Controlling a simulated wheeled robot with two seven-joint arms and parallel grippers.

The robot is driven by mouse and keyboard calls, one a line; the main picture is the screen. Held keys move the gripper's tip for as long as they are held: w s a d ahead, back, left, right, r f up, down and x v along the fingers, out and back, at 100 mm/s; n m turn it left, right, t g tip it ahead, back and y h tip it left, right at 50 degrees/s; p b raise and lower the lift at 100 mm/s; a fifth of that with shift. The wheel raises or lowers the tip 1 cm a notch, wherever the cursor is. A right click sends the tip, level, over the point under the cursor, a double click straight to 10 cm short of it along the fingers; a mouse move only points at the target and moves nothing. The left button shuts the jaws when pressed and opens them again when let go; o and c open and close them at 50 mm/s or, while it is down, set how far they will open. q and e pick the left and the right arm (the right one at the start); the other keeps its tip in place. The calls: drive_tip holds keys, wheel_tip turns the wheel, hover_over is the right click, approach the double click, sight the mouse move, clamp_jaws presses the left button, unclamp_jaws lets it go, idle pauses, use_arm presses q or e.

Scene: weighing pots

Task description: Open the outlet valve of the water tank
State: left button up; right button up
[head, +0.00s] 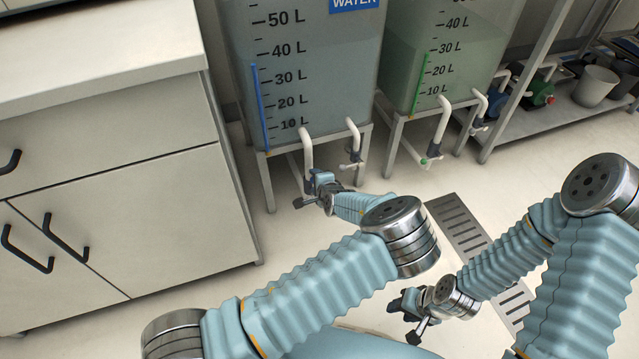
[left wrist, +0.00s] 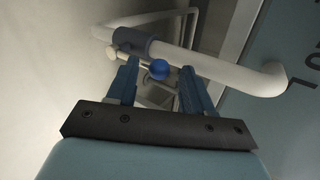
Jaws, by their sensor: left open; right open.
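The water tank (head: 305,75) is a clear box with a litre scale and a blue WATER label, standing on a grey metal frame. White outlet pipes come down its front; the left pipe (head: 306,150) ends near my left gripper (head: 314,186), which hides its lower end. In the left wrist view, a white pipe (left wrist: 215,65) carries a dark collar (left wrist: 135,42). A blue ball knob (left wrist: 158,69) shows between the open left fingers; I cannot tell whether they touch it. My right gripper (head: 409,303) is open and empty, low over the floor, away from the tank.
A second tank (head: 440,60) with greenish liquid and its own outlet pipes stands to the right. A white cabinet (head: 130,200) with black handles is close on the left. A shelf (head: 555,125) with a pump and pots stands farther right. A drain grate (head: 460,225) lies in the floor.

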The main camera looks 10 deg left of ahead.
use_arm(q)
drive_tip(key=p+v, duration=0.1)
drive_tip(key=v, duration=1.2)
drive_tip(key=shift+r+p, duration=0.25)
drive_tip(key=shift+p, duration=0.05)
drive_tip(key=shift+s+d, duration=0.1)
